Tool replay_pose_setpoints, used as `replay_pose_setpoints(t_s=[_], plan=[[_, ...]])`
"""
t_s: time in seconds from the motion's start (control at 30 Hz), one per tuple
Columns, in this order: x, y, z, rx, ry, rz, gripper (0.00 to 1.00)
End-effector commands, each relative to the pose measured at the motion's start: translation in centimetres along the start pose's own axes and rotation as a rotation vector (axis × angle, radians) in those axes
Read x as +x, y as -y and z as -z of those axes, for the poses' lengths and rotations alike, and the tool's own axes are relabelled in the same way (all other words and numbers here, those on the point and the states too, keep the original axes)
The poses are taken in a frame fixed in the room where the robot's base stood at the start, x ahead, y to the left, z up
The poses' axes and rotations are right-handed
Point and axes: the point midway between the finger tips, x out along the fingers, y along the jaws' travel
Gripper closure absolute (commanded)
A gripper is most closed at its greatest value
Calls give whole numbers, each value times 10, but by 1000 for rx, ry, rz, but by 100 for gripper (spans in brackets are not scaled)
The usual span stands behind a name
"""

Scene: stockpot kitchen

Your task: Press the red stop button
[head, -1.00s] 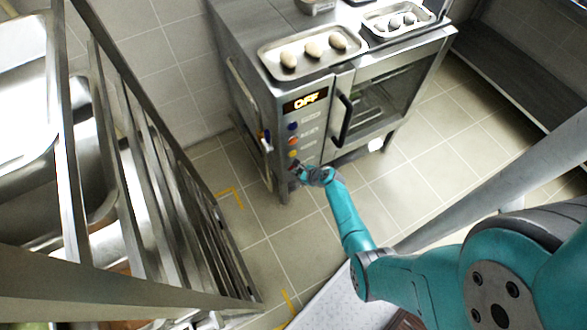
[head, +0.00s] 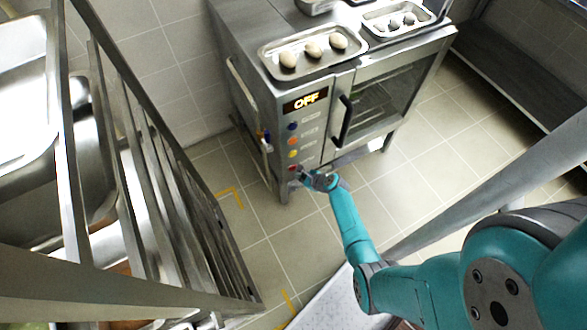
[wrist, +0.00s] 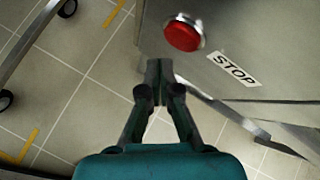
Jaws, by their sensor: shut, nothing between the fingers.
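The red stop button (wrist: 182,34) sits on the oven's front panel in the wrist view, with a STOP label (wrist: 234,70) to its right. In the head view the red button (head: 293,168) shows at the bottom of the panel's button column, close to my gripper (head: 304,174). My gripper (wrist: 159,64) is shut and empty in the wrist view. Its fingertips appear just below and left of the button in the picture. I cannot tell whether they touch the panel. The oven display (head: 305,100) reads OFF.
Blue, orange and yellow buttons (head: 292,140) sit above the red one. The oven's door handle (head: 345,121) is to their right. A tray (head: 268,62) with several rolls stands on the oven. A metal rack (head: 160,170) stands at left. The tiled floor (head: 400,185) is clear in front.

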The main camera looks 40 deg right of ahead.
Motion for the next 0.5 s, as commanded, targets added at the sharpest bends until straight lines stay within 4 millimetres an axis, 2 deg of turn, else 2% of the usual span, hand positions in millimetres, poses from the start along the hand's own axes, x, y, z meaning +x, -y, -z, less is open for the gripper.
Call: replay_pose_setpoints(t_s=[0.5], plan=[[-28, -20, 20, 1, 0, 1, 100]])
